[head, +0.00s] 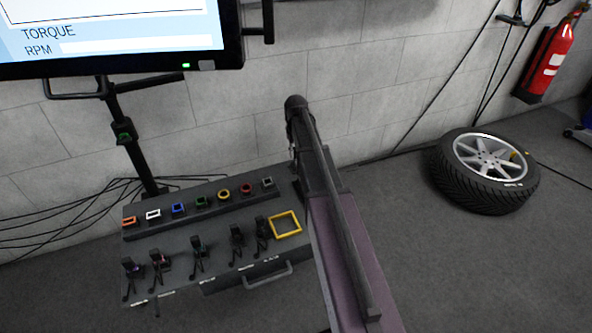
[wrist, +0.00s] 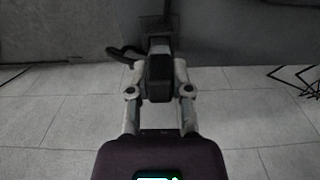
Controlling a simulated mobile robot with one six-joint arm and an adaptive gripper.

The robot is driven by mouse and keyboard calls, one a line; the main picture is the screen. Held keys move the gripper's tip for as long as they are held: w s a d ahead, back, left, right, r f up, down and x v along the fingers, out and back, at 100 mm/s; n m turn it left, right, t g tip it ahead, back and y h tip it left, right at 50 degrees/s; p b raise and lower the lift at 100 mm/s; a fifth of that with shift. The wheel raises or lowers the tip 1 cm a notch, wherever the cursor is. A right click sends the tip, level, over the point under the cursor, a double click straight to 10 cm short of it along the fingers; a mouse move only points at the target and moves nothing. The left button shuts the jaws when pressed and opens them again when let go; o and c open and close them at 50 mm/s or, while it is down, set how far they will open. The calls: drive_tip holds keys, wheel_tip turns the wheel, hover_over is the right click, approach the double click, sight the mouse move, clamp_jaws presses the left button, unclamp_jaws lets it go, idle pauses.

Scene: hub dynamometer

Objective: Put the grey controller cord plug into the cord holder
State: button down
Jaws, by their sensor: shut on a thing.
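My gripper (wrist: 158,88) is shut on a dark block-shaped plug (wrist: 158,70) in the wrist view, one finger on each side. A dark loop sticks out to its left. Its colour looks near black, so I cannot confirm that it is the grey plug. In the head view my arm crosses the right end of the bench panel, and I cannot make out the gripper or plug there. The panel (head: 222,225) has a back row of coloured square and round frames, including a grey one (head: 267,182). I cannot tell which part is the cord holder.
Several black plugs with cords, including one (head: 198,252), stand in the panel's front row. A yellow square frame (head: 285,225) lies at its right. A drawer handle (head: 268,277) juts from the front.

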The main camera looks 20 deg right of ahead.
drive_tip(key=shift+f+b, duration=0.8)
drive_tip(key=shift+f, duration=0.05)
drive_tip(key=shift+r, duration=0.1)
drive_tip(key=shift+c, duration=2.3)
unclamp_jaws()
drive_tip(key=shift+r, duration=0.15)
